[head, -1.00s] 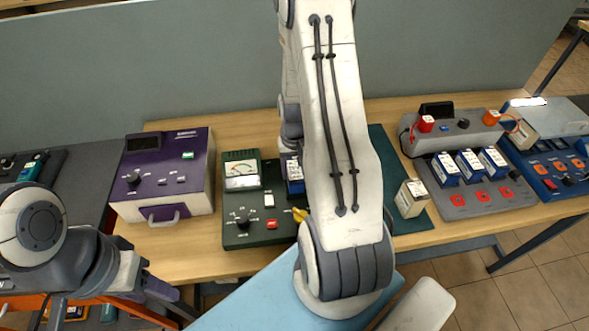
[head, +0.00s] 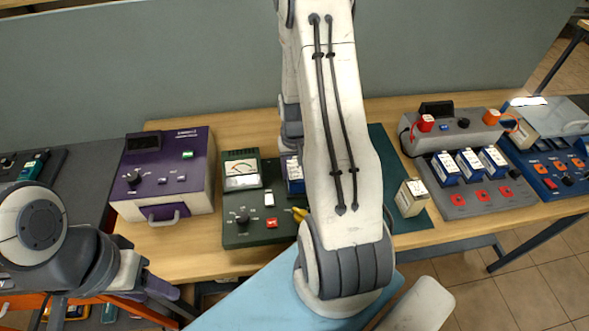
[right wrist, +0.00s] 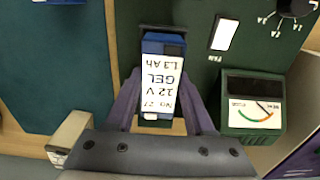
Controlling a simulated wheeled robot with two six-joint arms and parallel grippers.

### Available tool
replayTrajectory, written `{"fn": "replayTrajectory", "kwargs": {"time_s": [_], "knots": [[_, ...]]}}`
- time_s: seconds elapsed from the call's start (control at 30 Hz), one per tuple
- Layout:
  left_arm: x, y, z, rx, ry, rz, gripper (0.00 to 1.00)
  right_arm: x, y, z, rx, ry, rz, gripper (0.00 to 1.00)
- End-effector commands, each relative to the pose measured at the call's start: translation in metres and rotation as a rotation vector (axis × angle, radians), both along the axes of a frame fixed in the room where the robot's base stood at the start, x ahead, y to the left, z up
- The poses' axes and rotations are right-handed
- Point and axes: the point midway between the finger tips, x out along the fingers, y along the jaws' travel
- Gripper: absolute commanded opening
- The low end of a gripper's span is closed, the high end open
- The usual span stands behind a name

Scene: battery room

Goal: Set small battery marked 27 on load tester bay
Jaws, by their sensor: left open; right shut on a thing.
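The small battery marked 27 (right wrist: 162,75) is blue with a white label reading GEL 12 V. My right gripper (right wrist: 165,105) is shut on it, with purple fingers on both sides. In the head view the battery (head: 294,174) shows partly beside my right arm, which hides that gripper. The battery is at the right part of the dark green load tester (head: 245,205). The tester's panel, switch and meter (right wrist: 252,113) show in the right wrist view. Whether the battery's base touches the bay is hidden. My left gripper (head: 165,297) is open and empty at lower left.
A purple device (head: 165,175) stands left of the tester. A cream battery (head: 411,198) stands on a dark green mat (head: 412,224) to the right. A grey charger (head: 480,196) holds several blue batteries. A yellow part (head: 300,214) sits at the tester's right edge.

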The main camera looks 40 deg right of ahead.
Motion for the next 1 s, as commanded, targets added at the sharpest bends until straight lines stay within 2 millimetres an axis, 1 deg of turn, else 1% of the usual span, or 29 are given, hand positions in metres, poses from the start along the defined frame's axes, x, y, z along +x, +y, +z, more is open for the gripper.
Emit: {"fn": "replayTrajectory", "kwargs": {"time_s": [0.53,0.57,0.6,0.87,1.0], "knots": [[0.0000,0.0000,-0.0083,0.000,0.000,0.000,0.50,0.0004,-0.0003,-0.0107,-0.001,-0.001,0.000,0.00],[-0.0001,0.0001,-0.0081,0.000,0.000,0.000,0.50,0.0005,-0.0003,-0.0105,-0.001,-0.001,0.000,0.57],[0.0000,0.0000,-0.0075,0.000,0.000,0.000,0.50,0.0005,-0.0003,-0.0099,-0.001,-0.001,0.000,0.66],[0.0000,-0.0001,-0.0077,0.000,0.000,0.000,0.50,-0.0003,0.0002,-0.0107,0.001,0.001,0.000,0.66],[0.0000,0.0000,-0.0038,0.000,0.000,0.000,0.50,-0.0002,0.0001,-0.0061,0.001,0.001,0.000,0.66]]}}
